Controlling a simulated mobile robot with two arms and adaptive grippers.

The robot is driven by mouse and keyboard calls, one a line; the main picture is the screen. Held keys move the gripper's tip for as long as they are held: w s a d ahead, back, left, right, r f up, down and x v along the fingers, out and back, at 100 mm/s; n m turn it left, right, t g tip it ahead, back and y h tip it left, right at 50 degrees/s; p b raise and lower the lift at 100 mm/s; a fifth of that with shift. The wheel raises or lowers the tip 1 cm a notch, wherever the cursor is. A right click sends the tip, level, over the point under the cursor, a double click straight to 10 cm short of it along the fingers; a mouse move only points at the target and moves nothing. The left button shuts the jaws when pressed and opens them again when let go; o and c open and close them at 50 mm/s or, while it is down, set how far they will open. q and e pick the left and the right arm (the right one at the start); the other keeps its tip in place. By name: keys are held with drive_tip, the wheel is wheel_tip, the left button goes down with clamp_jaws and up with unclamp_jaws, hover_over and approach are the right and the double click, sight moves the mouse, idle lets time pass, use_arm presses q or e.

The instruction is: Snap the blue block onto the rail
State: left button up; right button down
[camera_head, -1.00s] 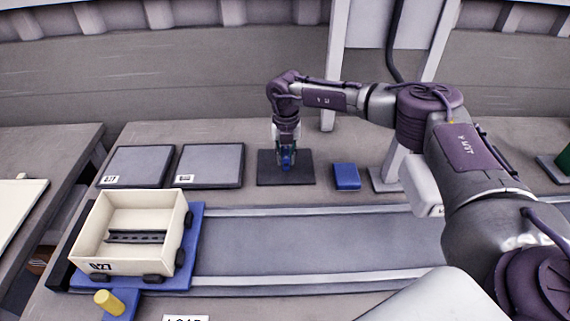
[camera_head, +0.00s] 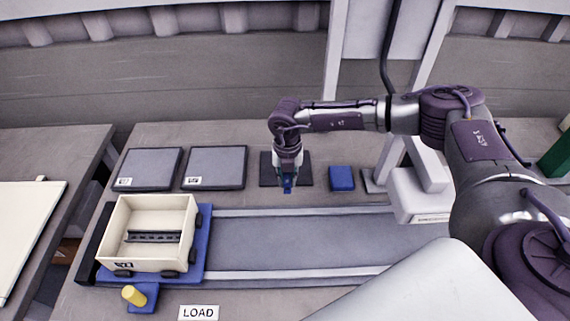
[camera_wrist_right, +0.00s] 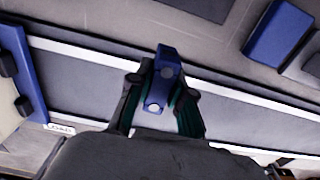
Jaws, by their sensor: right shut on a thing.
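My right gripper (camera_head: 288,176) is shut on a small blue block (camera_head: 288,187), above the near edge of the dark square pad. The right wrist view shows the gripper (camera_wrist_right: 160,95) with its dark fingers on both sides of the held block (camera_wrist_right: 166,58), which has two pale round spots. The dark slotted rail (camera_head: 155,237) lies inside the cream open box cart (camera_head: 148,263) at the left, well to the left of my gripper. My left gripper is not in view.
The cart stands on a blue base (camera_head: 202,262) on the grey conveyor track (camera_head: 300,240), which is clear to its right. A larger blue block (camera_head: 341,178) sits right of the dark pad (camera_head: 268,172). Two grey trays (camera_head: 216,167) lie behind the cart.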

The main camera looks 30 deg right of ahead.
use_arm(q)
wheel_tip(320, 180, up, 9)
drive_tip(key=p, duration=0.8)
use_arm(e)
drive_tip(key=s+a+r, duration=0.3)
drive_tip(key=s+a, duration=0.2)
drive_tip(key=s, duration=0.6)
drive_tip(key=s+a+r, duration=0.3)
drive_tip(key=s+a, duration=0.3)
drive_tip(key=s, duration=0.6)
drive_tip(key=shift+s+a, duration=0.2)
drive_tip(key=shift+s, duration=0.1)
use_arm(q)
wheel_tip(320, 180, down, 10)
drive_tip(key=b, duration=0.9)
drive_tip(key=shift+b, duration=0.3)
use_arm(e)
drive_tip(key=w+d+r+m, duration=0.2)
drive_tip(key=w+r+m, duration=0.1)
drive_tip(key=m, duration=1.2)
drive_tip(key=w+d+r+m, duration=0.2)
drive_tip(key=w+m, duration=0.3)
drive_tip(key=m, duration=1)
drive_tip(key=shift+w+d+r+m, duration=0.15)
drive_tip(key=shift+d+r+m, duration=0.25)
drive_tip(key=shift+r, duration=0.45)
